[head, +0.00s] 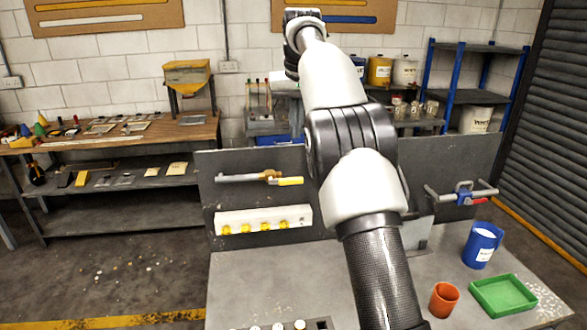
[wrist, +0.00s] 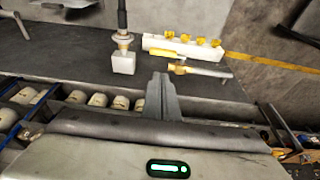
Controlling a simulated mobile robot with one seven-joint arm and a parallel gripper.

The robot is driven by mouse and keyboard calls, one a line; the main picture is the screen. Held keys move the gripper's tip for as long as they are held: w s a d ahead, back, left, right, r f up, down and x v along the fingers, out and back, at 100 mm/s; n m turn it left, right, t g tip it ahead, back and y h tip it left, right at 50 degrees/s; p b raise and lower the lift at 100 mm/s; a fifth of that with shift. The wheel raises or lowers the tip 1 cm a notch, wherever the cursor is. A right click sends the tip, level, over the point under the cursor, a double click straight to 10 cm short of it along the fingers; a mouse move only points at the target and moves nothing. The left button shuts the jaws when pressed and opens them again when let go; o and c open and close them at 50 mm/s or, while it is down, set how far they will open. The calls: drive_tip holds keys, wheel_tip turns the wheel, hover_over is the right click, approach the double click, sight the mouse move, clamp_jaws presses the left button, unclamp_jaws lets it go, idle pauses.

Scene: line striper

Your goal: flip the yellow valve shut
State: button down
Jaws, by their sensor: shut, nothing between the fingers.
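The yellow valve's handle (head: 290,181) is at the left part of the grey upright panel in the head view. It joins a brass valve body (head: 268,175) on a grey pipe (head: 236,178), and points right, roughly in line with the pipe. In the wrist view the yellow handle (wrist: 163,53), brass body (wrist: 179,68) and pipe (wrist: 210,72) show beyond my fingers. My gripper (wrist: 161,76) is shut and empty, apart from the valve as far as I can tell. In the head view my arm hides the gripper and the panel's middle.
A white block with yellow knobs (head: 264,220) is below the valve. A blue valve with a red handle (head: 465,192) is on the panel's right. A blue tub (head: 482,246), orange cup (head: 444,300) and green tray (head: 503,296) stand on the bench's right. The bench's left middle is clear.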

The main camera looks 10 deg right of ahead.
drive_tip(key=shift+f, duration=0.1)
drive_tip(key=b, duration=0.4)
approach(293, 178)
drive_tip(key=x, duration=0.5)
drive_tip(key=shift+w+f, duration=0.25)
drive_tip(key=shift+f, duration=0.3)
